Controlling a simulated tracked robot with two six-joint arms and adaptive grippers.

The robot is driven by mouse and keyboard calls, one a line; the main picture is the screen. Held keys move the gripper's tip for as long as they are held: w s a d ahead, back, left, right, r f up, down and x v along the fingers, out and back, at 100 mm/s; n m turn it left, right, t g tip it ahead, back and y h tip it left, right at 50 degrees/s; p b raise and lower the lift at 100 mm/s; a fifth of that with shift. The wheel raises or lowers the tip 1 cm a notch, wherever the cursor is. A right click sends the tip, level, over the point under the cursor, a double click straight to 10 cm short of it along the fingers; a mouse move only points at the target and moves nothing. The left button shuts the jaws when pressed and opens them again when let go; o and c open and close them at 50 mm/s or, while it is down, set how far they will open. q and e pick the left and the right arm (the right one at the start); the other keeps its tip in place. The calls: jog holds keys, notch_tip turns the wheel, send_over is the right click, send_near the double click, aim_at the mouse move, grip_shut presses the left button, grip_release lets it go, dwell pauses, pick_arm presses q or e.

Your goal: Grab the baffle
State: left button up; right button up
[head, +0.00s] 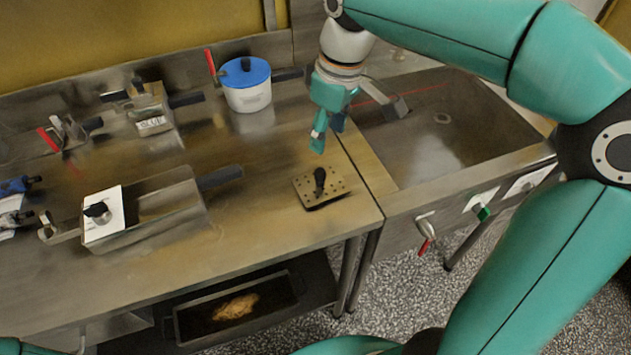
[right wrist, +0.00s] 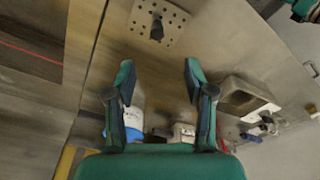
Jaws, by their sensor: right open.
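The baffle looks to be the small perforated metal plate (head: 334,187) with a black knob. It lies flat on the steel table near its right front corner. In the right wrist view the plate (right wrist: 173,22) shows at the top, ahead of the fingertips and roughly centred between them. My right gripper (head: 328,136) is above the table, behind the plate and apart from it. Its two fingers (right wrist: 158,72) are spread with nothing between them. My left gripper is not in view.
A sink basin (head: 450,135) lies right of the plate. A white pot with a blue lid (head: 247,92) stands behind it. A steel box (head: 160,205) with a black handle stands to the left. A tray (head: 180,325) sits on the lower shelf. Bare table surrounds the plate.

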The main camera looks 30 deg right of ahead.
aim_at(321, 171)
jog(key=f, duration=0.3)
jog(key=w+f, duration=0.1)
jog(key=f, duration=0.4)
jog(key=shift+w+a+f+b, duration=0.15)
jog(key=shift+a+f+b, duration=0.15)
jog(key=shift+f, duration=0.1)
jog(key=shift+w+d+f, duration=0.1)
jog(key=shift+w+f, duration=0.1)
jog(key=shift+f, duration=1.15)
jog(key=shift+w+d+f, duration=0.1)
jog(key=shift+w+f, duration=0.05)
jog(key=shift+f, duration=1.15)
grip_shut()
